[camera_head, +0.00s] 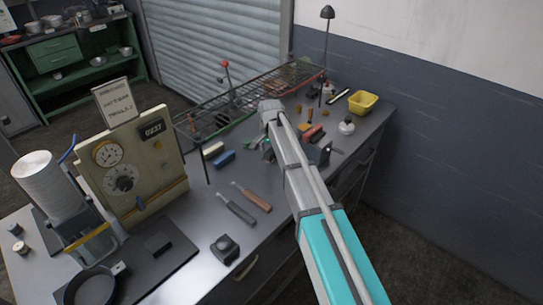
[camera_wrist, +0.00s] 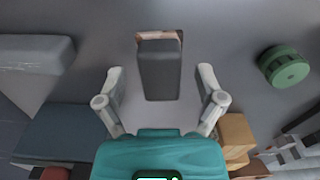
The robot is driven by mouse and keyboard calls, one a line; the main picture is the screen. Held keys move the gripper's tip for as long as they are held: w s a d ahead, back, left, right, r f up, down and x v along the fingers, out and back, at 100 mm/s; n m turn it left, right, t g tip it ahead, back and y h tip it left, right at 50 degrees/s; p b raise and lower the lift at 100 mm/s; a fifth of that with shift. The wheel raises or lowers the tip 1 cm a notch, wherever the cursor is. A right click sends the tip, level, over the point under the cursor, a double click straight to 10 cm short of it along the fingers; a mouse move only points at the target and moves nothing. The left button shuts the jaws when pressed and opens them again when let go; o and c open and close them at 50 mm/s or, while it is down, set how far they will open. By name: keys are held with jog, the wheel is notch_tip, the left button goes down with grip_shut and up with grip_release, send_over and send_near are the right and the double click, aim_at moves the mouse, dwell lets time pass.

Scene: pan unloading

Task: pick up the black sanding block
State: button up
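The black sanding block (camera_wrist: 160,72) is a dark grey-black block with a pale tan strip at its far end. In the wrist view it lies lengthwise in the upper middle, on the grey bench top. My gripper (camera_wrist: 160,90) is open, with one finger to each side of the block and a visible gap on both sides. Nothing is held. In the head view my gripper (camera_head: 267,150) is over the back middle of the bench, largely covered by my arm, and I cannot make out this block there.
In the wrist view a green cylinder (camera_wrist: 287,67) is at right, a light grey block (camera_wrist: 35,53) at left, a blue block (camera_wrist: 60,132) lower left and a tan block (camera_wrist: 236,135) lower right. In the head view a wire rack (camera_head: 245,100) runs along the bench's back.

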grip_shut()
jog(key=shift+r, duration=0.1)
dwell(0.3)
jog(key=shift+r+p, duration=0.95)
jog(key=shift+p, duration=0.15)
jog(key=s+d+r+p, duration=0.3)
jog(key=s+r+p, duration=0.7)
jog(key=s, duration=0.3)
jog(key=shift+s+d+r+p, duration=0.15)
jog(key=shift+s+r+p, duration=0.15)
jog(key=shift+r+p, duration=0.15)
